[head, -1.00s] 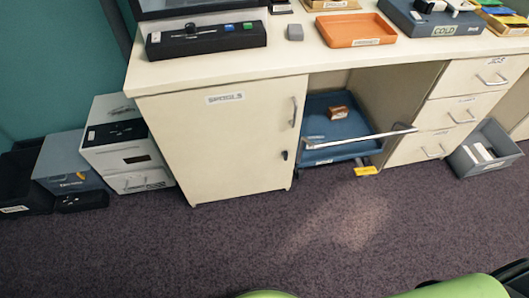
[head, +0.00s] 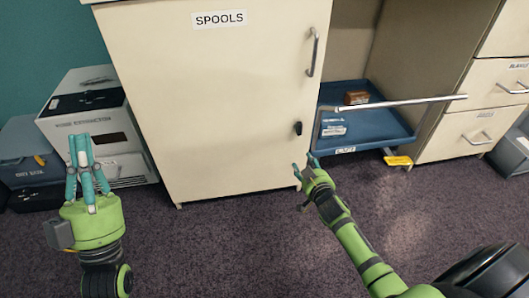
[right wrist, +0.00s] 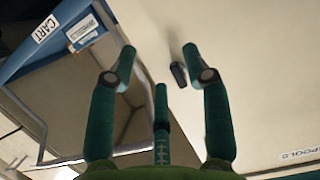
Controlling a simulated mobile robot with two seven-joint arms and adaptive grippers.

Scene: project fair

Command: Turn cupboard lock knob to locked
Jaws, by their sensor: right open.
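The cream cupboard door (head: 235,100) labelled SPOOLS is shut. Its small dark lock knob (head: 298,128) sits low near the right edge, its long side close to upright. In the right wrist view the knob (right wrist: 179,75) lies ahead of the fingers, nearer the right-hand finger. I cannot tell if they touch; in the head view they look apart. My right gripper (head: 305,163) is open and empty, just below the knob; it also shows in the right wrist view (right wrist: 160,62). My left gripper (head: 82,142) is raised at the left, away from the door; its opening is unclear.
A bar handle (head: 313,52) stands above the knob. A blue cart (head: 372,130) with a pale push bar (head: 400,104) is in the bay right of the door. A printer (head: 95,110) stands left of the cupboard. Carpet in front is clear.

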